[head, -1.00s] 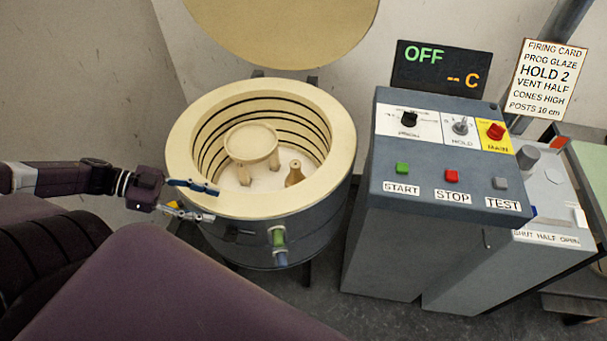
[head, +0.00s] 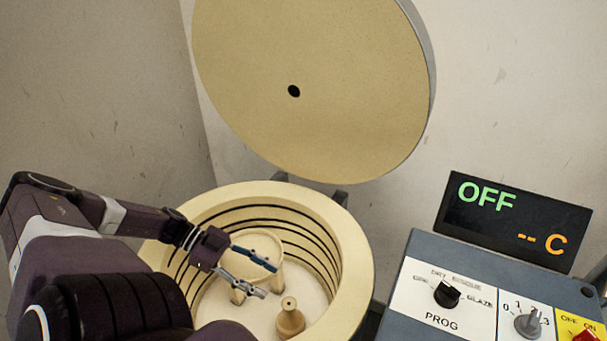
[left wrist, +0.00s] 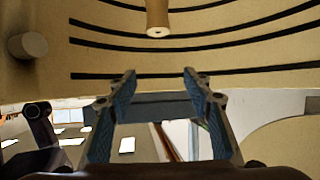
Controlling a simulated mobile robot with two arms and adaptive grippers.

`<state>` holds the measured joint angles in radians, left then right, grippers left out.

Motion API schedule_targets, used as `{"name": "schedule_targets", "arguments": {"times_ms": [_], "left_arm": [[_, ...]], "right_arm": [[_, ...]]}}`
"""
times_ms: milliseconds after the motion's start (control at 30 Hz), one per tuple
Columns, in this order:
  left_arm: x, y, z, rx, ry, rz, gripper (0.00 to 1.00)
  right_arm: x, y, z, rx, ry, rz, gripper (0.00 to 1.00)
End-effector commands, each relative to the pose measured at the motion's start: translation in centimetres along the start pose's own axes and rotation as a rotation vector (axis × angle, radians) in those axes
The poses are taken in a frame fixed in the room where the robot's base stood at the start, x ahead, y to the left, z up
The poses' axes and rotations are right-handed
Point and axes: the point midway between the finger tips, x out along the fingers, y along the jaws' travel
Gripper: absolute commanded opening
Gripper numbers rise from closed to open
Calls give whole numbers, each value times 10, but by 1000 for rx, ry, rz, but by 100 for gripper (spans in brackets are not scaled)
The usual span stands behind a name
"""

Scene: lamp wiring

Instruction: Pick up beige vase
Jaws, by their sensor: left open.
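The beige vase (head: 290,321) is a small tan bottle with a narrow neck and a dark hole on top. It stands upright on the pale kiln floor, right of the round shelf on posts (head: 232,262). My left gripper (head: 272,279) is open and empty over the kiln, its blue-lined fingers pointing towards the vase from the upper left, apart from it. In the left wrist view, a tan neck with a hole (left wrist: 157,14), apparently the vase upside down, shows beyond the gap between the open fingers (left wrist: 159,76). My right gripper is not in view.
The round kiln (head: 357,250) has a thick cream rim and dark grooved coils inside its wall. Its lid (head: 340,80) is raised behind. A control panel (head: 425,262) stands to the right, with a display (head: 510,222) reading OFF.

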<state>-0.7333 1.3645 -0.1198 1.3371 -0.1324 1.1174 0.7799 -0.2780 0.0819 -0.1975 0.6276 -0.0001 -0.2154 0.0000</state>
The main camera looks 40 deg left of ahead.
Motion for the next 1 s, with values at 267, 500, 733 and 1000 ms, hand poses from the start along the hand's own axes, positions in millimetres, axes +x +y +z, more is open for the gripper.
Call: {"name": "schedule_targets", "arguments": {"times_ms": [267, 500, 733, 1000], "left_arm": [[21, -2, 42, 1, 4, -6, 46], [42, -1, 76, 2, 4, -2, 46], [62, 0, 73, 1, 1, 1, 46], [98, 0, 72, 0, 5, 0, 46]], "right_arm": [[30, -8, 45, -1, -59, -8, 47], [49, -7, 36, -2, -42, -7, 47], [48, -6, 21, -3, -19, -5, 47], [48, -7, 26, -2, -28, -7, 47]]}}
